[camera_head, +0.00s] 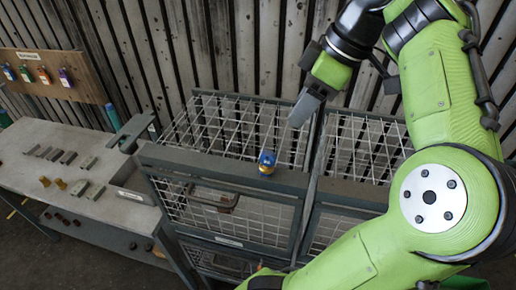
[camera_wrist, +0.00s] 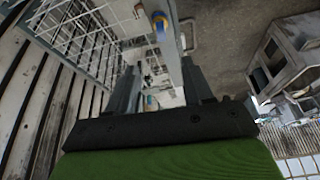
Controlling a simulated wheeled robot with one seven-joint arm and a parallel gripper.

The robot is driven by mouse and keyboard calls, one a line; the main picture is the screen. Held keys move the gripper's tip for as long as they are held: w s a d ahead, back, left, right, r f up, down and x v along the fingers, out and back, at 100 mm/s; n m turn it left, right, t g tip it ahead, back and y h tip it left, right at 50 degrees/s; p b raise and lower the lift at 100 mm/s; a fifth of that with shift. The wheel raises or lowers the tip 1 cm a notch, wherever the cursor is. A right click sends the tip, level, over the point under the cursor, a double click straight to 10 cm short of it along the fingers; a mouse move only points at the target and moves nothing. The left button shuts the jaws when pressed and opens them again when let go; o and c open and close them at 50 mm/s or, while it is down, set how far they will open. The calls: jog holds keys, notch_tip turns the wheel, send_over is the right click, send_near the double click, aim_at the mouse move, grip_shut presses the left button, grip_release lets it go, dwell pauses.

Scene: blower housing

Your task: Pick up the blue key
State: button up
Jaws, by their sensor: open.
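A small blue object with a yellow part (camera_head: 267,162), which may be the blue key, is at the top front rail of the wire cage. It also shows in the wrist view (camera_wrist: 159,22), beyond and between my fingertips. A blue tag (camera_head: 9,72) hangs at the left end of a wall board; I cannot tell which of the two is the blue key. My gripper (camera_head: 303,108) is above the cage, up and right of the blue-and-yellow object and apart from it. In the wrist view its two fingers (camera_wrist: 161,85) are spread with nothing held between them.
The wire cage (camera_head: 215,176) has grey rails and mesh. The wooden board (camera_head: 55,78) also holds green, orange and purple tags. A grey bench (camera_head: 60,207) on the left carries several small metal blocks and brass-coloured pieces. A slatted wall (camera_head: 215,45) stands behind.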

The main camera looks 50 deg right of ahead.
aim_at(270, 153)
jog(key=b+x, duration=0.4)
jog(key=x, duration=0.6)
jog(key=shift+a+f+b, duration=0.15)
jog(key=shift+f+b, duration=0.15)
jog(key=b+x, duration=0.1)
jog(key=x, duration=0.4)
jog(key=shift+w+a+f+b, duration=0.1)
jog(key=shift+f+b, duration=0.05)
jog(key=shift+b, duration=0.2)
jog(key=shift+c, duration=1)
grip_shut()
notch_tip(270, 153, up, 10)
jog(key=p, duration=0.4)
jog(key=shift+p, duration=0.3)
